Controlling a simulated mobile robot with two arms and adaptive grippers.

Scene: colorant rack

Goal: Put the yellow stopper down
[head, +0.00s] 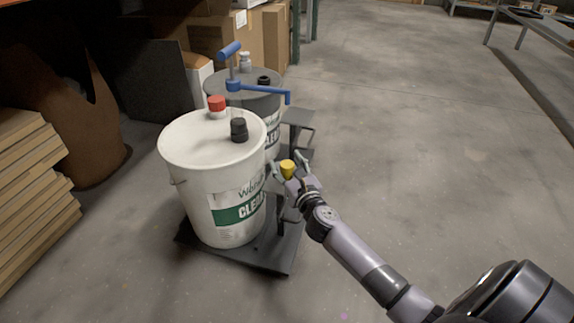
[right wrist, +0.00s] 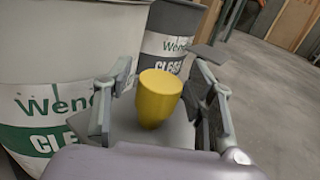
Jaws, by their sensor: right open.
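The yellow stopper (head: 287,169) is beside the white bucket. In the right wrist view the stopper (right wrist: 158,99) sits upright between my fingers, wider at the top, with a grey flat surface (right wrist: 125,132) under it. My right gripper (head: 288,164) is open around the stopper. In the right wrist view its fingers (right wrist: 158,95) stand on both sides, with a gap visible at each side. The stopper's lower end is close to the grey surface; whether it touches is hard to tell. My left gripper is not in view.
The white bucket (head: 213,150) with red (head: 217,103) and black (head: 239,129) caps stands close left of the gripper. A dark grey bucket (head: 262,105) with a blue handle (head: 234,84) is behind it. A dark base (head: 262,258) lies under them. Open floor (head: 430,130) extends right.

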